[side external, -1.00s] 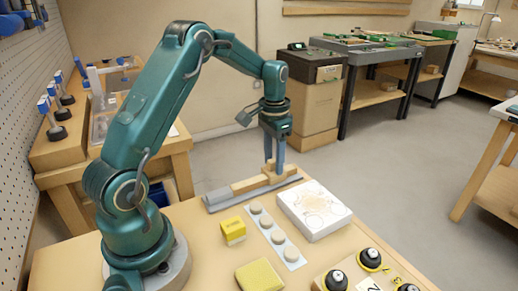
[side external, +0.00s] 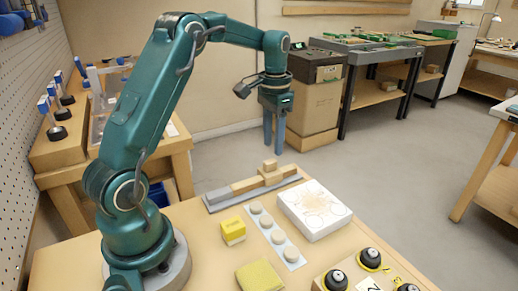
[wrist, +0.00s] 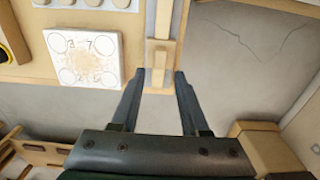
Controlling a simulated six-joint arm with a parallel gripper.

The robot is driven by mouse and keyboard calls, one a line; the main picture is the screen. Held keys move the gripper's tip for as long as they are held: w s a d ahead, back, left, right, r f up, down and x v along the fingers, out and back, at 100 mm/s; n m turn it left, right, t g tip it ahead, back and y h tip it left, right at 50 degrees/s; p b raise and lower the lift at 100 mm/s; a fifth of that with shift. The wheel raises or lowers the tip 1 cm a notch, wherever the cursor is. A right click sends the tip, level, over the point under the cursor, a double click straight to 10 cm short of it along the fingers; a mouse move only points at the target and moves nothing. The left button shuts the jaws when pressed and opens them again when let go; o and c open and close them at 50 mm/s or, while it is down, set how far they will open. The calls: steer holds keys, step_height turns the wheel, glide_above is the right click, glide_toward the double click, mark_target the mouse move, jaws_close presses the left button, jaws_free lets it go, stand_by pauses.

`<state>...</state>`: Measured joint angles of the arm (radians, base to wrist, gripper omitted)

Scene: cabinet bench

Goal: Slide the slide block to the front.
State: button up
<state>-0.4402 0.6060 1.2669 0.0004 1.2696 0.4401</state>
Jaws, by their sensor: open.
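The slide block (side external: 272,177) is pale wood with a small raised knob (side external: 269,164). It sits on a long grey rail (side external: 218,204) at the far edge of the bench, toward the rail's right part. In the wrist view the wooden block (wrist: 158,62) shows just ahead of and between my fingertips. My gripper (side external: 274,146) hangs above the block, apart from it, fingers pointing down. It is open and empty; both fingers also show spread in the wrist view (wrist: 155,76).
A white patterned box (side external: 314,210) stands right of the rail. The space above the rail is clear.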

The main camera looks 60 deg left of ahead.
steer(key=shift+r, duration=2.25)
